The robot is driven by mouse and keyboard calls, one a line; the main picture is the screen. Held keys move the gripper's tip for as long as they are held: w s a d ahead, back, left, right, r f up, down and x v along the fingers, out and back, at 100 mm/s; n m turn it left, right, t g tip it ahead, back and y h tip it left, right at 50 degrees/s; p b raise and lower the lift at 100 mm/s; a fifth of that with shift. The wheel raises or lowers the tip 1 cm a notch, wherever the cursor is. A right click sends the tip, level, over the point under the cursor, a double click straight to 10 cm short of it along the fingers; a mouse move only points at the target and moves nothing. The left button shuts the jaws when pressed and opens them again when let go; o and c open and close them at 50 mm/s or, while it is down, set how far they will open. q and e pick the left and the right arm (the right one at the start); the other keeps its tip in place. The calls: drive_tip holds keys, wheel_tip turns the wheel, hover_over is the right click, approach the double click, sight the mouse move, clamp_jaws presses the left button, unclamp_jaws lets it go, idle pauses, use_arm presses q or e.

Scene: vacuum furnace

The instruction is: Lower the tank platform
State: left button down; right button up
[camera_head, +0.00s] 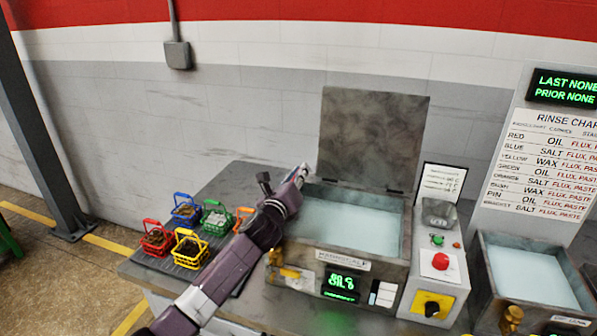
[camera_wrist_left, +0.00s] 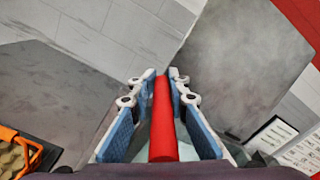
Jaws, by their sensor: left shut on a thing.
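The grey metal tank (camera_head: 385,264) stands on the bench with its lid (camera_head: 372,135) raised and pale liquid (camera_head: 350,222) inside. No separate platform can be made out in it. My left gripper (camera_head: 302,172) is at the tank's back left corner, beside the open lid. In the left wrist view, its blue-padded fingers (camera_wrist_left: 160,88) are shut on a red bar (camera_wrist_left: 163,125), which runs lengthwise between them. The bar is hidden by the gripper in the head view. My right gripper is not in view.
Several small coloured baskets, including a red one (camera_head: 157,238) and a yellow one (camera_head: 190,250), stand on a dark mat left of the tank. A control box (camera_head: 436,270) with a red button stands at its right. A second tank (camera_head: 530,275) is farther right.

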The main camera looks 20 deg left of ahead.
use_arm(q)
drive_tip(key=c, duration=2.2)
unclamp_jaws()
drive_tip(key=shift+d+f, duration=0.1)
drive_tip(key=shift+f, duration=0.15)
drive_tip(key=shift+o, duration=1.3)
drive_tip(key=shift+r, duration=0.15)
drive_tip(key=s, duration=1.2)
